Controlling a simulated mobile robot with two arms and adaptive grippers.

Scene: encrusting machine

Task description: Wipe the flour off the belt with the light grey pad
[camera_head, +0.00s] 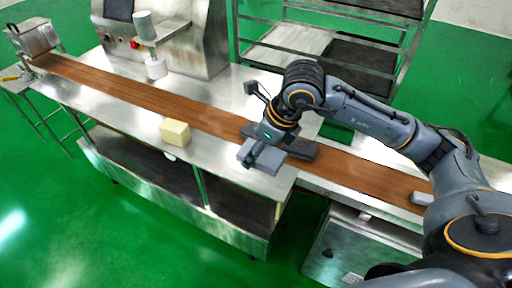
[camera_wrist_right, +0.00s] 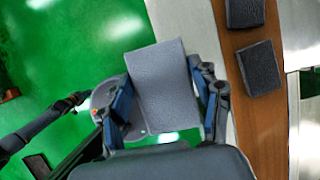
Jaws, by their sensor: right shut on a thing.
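My right gripper (camera_head: 262,150) is shut on the light grey pad (camera_head: 262,159). In the right wrist view the pad (camera_wrist_right: 165,85) sits between the two fingers (camera_wrist_right: 165,105), with its flat face showing. The pad is in front of the brown belt (camera_head: 215,121), near the front edge of the metal table. In the right wrist view it is to the left of the belt (camera_wrist_right: 262,120), apart from it in the picture. I cannot make out flour on the visible belt. The arm hides part of the belt. My left gripper is not in view.
Two dark grey pads (camera_wrist_right: 245,12) (camera_wrist_right: 260,68) lie on the belt beside the gripper. A pale yellow block (camera_head: 175,132) is on the table's front strip. A small light grey piece (camera_head: 422,198) is at the belt's right end. A machine with a white nozzle (camera_head: 156,68) stands behind the belt.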

